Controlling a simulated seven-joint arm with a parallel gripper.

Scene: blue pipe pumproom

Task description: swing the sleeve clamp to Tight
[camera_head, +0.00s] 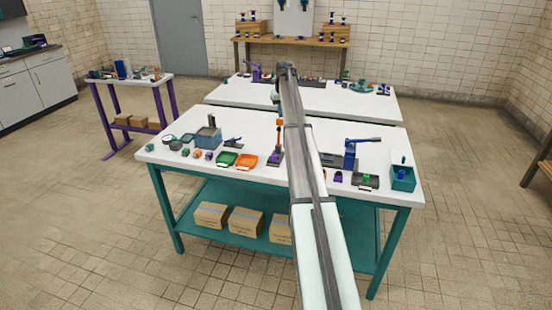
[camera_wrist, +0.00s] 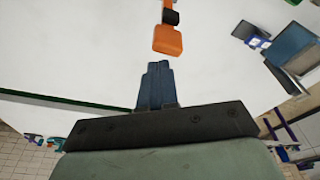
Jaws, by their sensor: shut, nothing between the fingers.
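An upright lever with an orange end (camera_head: 279,122) stands on a dark and purple base (camera_head: 275,160) on the near white table, just left of my arm. It is likely the sleeve clamp, but no Tight mark can be read. In the wrist view an orange handle end (camera_wrist: 167,40) with a black collar lies ahead of my gripper (camera_wrist: 157,66), over the white top. The blue fingers are shut and empty, with a visible gap to the orange end.
A blue-grey bin (camera_head: 208,138), green tray (camera_head: 227,158) and orange tray (camera_head: 246,161) stand left of the lever. A blue lever device (camera_head: 350,152) and teal box (camera_head: 403,178) stand right of my arm. In the wrist view a blue-grey box (camera_wrist: 290,45) is at right.

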